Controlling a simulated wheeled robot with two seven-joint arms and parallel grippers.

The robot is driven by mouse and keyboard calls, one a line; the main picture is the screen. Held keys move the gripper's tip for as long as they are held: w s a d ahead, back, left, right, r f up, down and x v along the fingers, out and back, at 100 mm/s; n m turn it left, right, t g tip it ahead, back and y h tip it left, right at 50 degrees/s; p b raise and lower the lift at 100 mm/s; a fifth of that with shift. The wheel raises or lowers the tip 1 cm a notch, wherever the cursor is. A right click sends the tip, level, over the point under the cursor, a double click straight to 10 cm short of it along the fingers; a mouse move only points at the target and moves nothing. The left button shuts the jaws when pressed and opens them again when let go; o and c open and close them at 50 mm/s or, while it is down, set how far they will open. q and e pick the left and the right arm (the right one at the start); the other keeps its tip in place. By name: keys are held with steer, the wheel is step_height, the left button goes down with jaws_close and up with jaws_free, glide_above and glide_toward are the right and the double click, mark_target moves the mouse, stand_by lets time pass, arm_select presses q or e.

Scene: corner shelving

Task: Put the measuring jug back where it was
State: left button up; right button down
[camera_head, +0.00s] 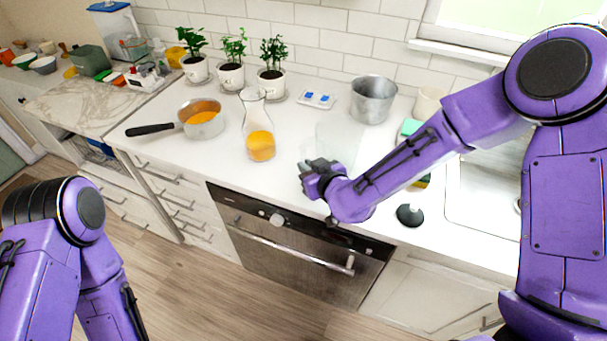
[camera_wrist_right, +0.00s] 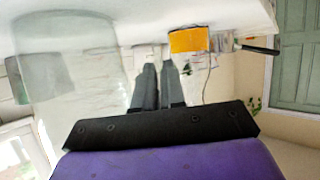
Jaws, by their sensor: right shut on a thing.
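The measuring jug is clear glass and shows faintly in the head view (camera_head: 340,143), above the worktop just behind my right gripper. In the right wrist view it is the large see-through body (camera_wrist_right: 75,65) on the left, beside the fingers. My right gripper (camera_head: 312,174) is over the front part of the worktop. Its fingers (camera_wrist_right: 160,80) are nearly together and shut on the jug, probably at its handle; the exact grip is hard to see. I cannot tell whether the jug's base touches the worktop. My left arm is at the lower left, its gripper out of view.
Left of the jug stand a glass carafe of orange liquid (camera_head: 258,128) and a saucepan (camera_head: 203,122). Behind are potted plants (camera_head: 232,75), a small white-and-blue item (camera_head: 317,99) and a metal pot (camera_head: 372,100). A black round object (camera_head: 410,214) lies near the front edge; the sink (camera_head: 485,195) is right.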

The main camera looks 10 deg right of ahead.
steer(key=shift+w, duration=0.15)
steer(key=shift+s+f, duration=0.1)
steer(key=shift+s, duration=0.15)
steer(key=c, duration=1.4)
jaws_free()
steer(key=shift+c, duration=0.2)
steer(key=shift+o, duration=1.2)
steer(key=shift+w, duration=0.15)
steer(key=shift+r, duration=0.3)
steer(key=v, duration=0.5)
steer(key=shift+s, duration=0.25)
steer(key=p+v, duration=0.6)
steer(key=p, duration=0.3)
steer(key=shift+s, duration=0.3)
